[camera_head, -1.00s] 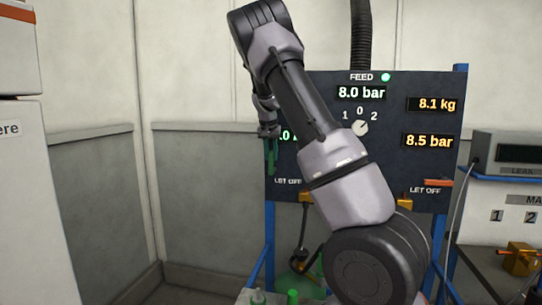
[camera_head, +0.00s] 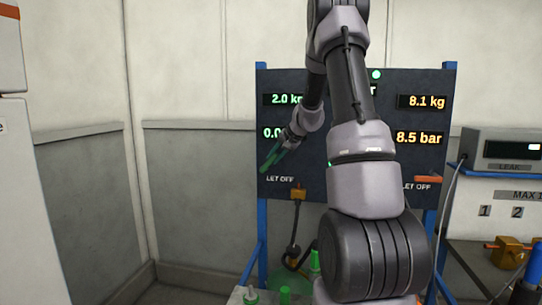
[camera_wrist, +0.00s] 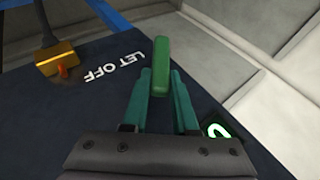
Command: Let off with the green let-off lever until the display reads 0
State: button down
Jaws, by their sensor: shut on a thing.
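The green let-off lever (camera_wrist: 161,66) stands between my gripper's teal fingertips in the wrist view. My gripper (camera_wrist: 163,85) is shut on it. In the head view my gripper (camera_head: 277,154) is at the left of the dark panel, above the left LET OFF label, with fingers and lever slanting down to the left. The lever is hard to tell from the fingers there. The left green pressure display (camera_head: 272,132) starts with 0.0; its right end is hidden by my arm. Part of a lit green digit (camera_wrist: 217,130) shows beside my fingers in the wrist view.
The dark panel (camera_head: 330,185) also carries a 2.0 kg display (camera_head: 283,99), an 8.1 kg display (camera_head: 421,101) and an 8.5 bar display (camera_head: 419,138). An orange lever (camera_head: 428,179) sits at right. My arm covers the middle, including the feed dial.

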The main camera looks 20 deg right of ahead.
aim_at(282, 169)
jog(key=f+t+y, duration=0.1)
jog(key=s+d+f+m+t+y, duration=0.1)
jog(key=d+f+t+y, duration=0.1)
jog(key=y, duration=0.1)
jog(key=shift+s+f+m+t, duration=0.2)
jog(key=shift+f+m+t, duration=0.1)
jog(key=shift+t, duration=0.1)
jog(key=shift+d+f+m+t+y, duration=0.2)
jog(key=shift+f+m+t+y, duration=0.2)
jog(key=shift+f+t+y, duration=0.35)
jog(key=shift+s+f+m+t+y, duration=0.1)
jog(key=shift+f+m+t+y, duration=0.2)
jog(key=shift+f+t+y, duration=0.35)
jog(key=shift+a+r, duration=0.1)
jog(key=c, duration=0.7)
grip_release()
jog(key=v, duration=1)
jog(key=shift+s, duration=0.4)
